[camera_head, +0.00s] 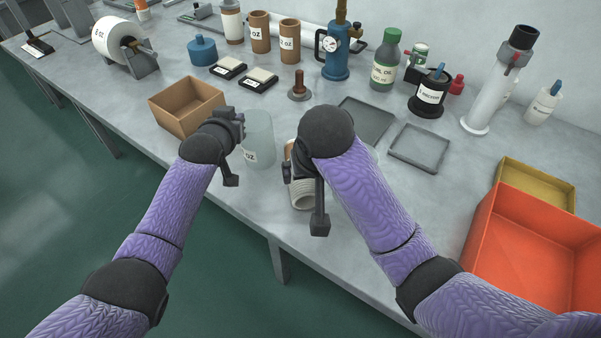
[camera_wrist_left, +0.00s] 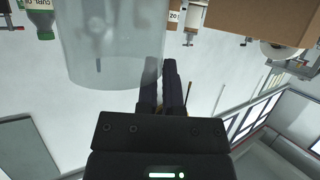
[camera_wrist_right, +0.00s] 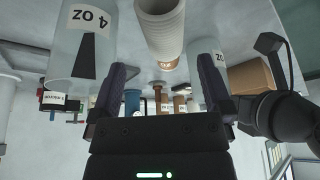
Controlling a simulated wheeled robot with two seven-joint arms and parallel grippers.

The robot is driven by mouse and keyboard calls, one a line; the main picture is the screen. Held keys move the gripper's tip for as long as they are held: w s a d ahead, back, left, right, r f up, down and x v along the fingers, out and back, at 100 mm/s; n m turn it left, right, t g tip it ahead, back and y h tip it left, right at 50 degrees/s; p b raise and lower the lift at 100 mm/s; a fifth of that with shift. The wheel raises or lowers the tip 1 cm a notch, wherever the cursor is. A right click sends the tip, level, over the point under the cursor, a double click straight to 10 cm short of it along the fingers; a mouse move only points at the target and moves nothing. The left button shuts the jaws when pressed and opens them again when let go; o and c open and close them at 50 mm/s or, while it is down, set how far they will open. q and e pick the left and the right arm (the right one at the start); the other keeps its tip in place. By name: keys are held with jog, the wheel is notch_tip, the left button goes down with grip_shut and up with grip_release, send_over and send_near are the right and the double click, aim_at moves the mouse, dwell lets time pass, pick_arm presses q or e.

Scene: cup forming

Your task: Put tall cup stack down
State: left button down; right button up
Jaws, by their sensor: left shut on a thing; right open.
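A white ribbed cup stack (camera_head: 303,192) is at the bench's front edge, partly hidden by my right arm. In the right wrist view the stack (camera_wrist_right: 162,32) lies between the spread fingers, with a brown labelled part at its far end. My right gripper (camera_wrist_right: 160,88) is open; I cannot tell if it touches the stack. My left gripper (camera_wrist_left: 161,82) is shut on the wall of a clear cylinder (camera_head: 259,142) labelled OZ. The cylinder also shows in the left wrist view (camera_wrist_left: 110,40). Another clear cylinder (camera_wrist_right: 82,45), labelled 4 OZ, shows in the right wrist view.
An open cardboard box (camera_head: 185,112) stands left of the clear cylinder. Grey trays (camera_head: 420,163) and an orange bin (camera_head: 530,245) are to the right. Brown containers (camera_head: 260,35), a blue press (camera_head: 336,60) and bottles (camera_head: 386,62) stand behind. The bench's front edge is close.

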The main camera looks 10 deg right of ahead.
aim_at(303, 186)
pick_arm(q)
jog(key=shift+s+f, duration=0.1)
jog(key=shift+f, duration=0.25)
pick_arm(e)
jog(key=x, duration=1)
jog(key=shift+w+a+f, duration=0.15)
jog(key=shift+w+f, duration=0.1)
jog(key=shift+w, duration=0.15)
jog(key=c, duration=1.1)
notch_tip(303, 186, up, 10)
jog(key=shift+r, duration=0.1)
jog(key=shift+c, duration=0.2)
pick_arm(q)
jog(key=c, duration=0.7)
grip_release()
jog(key=shift+w, duration=0.2)
pick_arm(e)
jog(key=shift+w, duration=0.1)
pick_arm(q)
jog(key=shift+r, duration=0.2)
jog(key=shift+s, duration=0.15)
